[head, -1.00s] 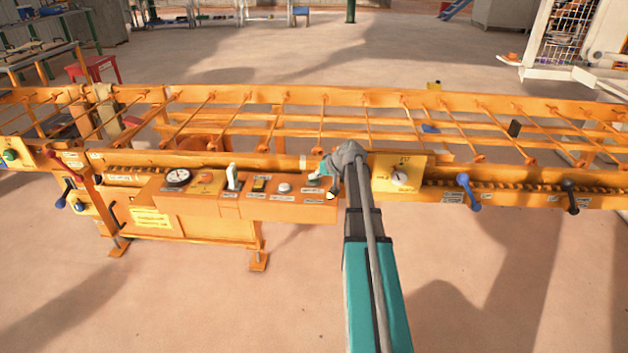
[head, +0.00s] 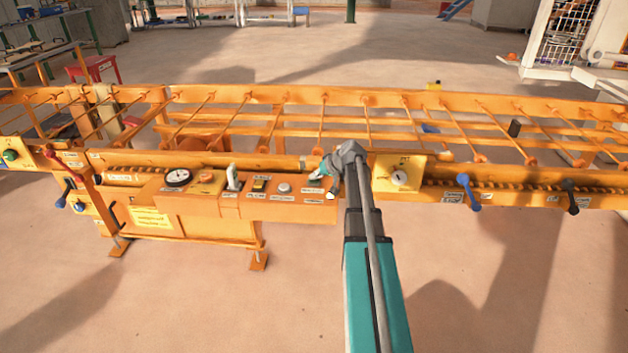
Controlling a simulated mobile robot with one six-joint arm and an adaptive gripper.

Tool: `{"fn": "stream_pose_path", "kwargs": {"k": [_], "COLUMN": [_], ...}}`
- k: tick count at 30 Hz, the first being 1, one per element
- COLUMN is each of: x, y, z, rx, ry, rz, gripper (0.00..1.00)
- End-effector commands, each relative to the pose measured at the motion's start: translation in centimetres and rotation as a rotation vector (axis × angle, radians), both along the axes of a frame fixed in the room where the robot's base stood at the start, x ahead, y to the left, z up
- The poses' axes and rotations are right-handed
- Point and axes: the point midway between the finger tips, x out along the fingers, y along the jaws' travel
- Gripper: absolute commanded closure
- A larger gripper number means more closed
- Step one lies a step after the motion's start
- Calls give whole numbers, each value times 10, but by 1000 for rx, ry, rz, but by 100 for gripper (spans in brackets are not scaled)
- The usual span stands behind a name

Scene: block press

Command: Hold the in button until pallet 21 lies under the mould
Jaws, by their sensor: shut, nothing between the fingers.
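My gripper (head: 329,191) is shut and empty at the right end of the orange control panel (head: 235,208). Its tips are low over the panel's last control, which they cover. I cannot tell whether they touch or press it. A round grey button (head: 284,188) shows just left of my gripper, with a black-and-yellow switch (head: 258,185) and a white lever (head: 233,177) further left. The small labels are too blurred to read, so I cannot tell which button is the in button. I cannot make out pallet 21 or the mould.
The orange roller conveyor (head: 365,97) runs across the view behind the panel, its visible rollers bare. A round gauge (head: 178,177) sits on the panel. A yellow dial plate (head: 400,174), a blue lever (head: 467,191) and a black lever (head: 570,195) are to the right. The floor in front is clear.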

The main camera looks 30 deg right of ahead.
Motion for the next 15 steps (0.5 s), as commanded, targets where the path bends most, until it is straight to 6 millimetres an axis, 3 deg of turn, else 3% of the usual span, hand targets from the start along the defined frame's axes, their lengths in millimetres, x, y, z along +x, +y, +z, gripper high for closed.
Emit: {"fn": "stream_pose_path", "kwargs": {"k": [15], "x": [0], "y": [0], "z": [7], "rx": [0], "ry": [0], "rz": [0], "gripper": [100]}}
